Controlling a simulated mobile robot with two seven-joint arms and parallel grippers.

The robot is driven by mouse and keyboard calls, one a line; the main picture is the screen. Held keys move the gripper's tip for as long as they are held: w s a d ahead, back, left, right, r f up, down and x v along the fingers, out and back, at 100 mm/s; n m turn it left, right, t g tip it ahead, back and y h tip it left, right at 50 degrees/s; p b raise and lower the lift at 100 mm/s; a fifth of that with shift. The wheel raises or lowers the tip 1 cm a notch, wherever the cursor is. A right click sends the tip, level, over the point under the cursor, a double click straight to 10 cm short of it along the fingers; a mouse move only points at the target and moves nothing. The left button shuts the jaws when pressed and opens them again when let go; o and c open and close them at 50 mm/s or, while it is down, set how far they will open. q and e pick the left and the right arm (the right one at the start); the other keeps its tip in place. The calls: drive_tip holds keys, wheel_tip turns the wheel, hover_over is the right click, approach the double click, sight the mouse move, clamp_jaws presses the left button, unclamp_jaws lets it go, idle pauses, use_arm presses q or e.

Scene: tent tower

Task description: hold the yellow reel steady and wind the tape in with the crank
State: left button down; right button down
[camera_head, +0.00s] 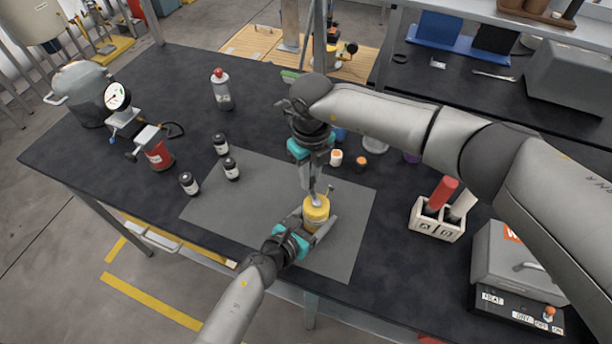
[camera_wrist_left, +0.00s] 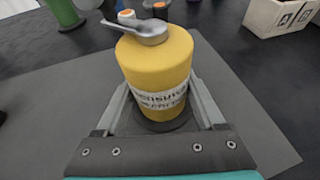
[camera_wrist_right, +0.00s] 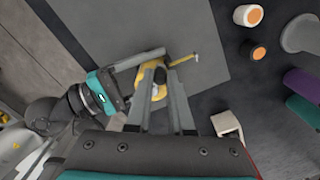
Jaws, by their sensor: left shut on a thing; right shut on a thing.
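The yellow reel (camera_head: 316,214) stands upright on the grey mat, with a white printed label that shows in the left wrist view (camera_wrist_left: 165,97). My left gripper (camera_head: 312,228) is shut around the reel's body from the near side. The grey crank (camera_wrist_left: 145,32) sits on top of the reel, its arm pointing left in the left wrist view. My right gripper (camera_head: 316,190) comes down from above and is shut on the crank; the grip itself is hard to see. A short yellow strip of tape (camera_wrist_right: 185,61) sticks out beside the reel in the right wrist view.
Orange-capped jars (camera_head: 336,157) stand behind the reel. A white two-slot holder (camera_head: 434,222) and a grey heater box (camera_head: 515,265) are to the right.

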use_arm(q)
drive_tip(key=shift+a, duration=0.1)
use_arm(e)
drive_tip(key=s+d+m, duration=0.2)
drive_tip(key=m, duration=1.1)
drive_tip(key=s+d+m, duration=0.3)
drive_tip(key=m, duration=1.1)
idle(0.4)
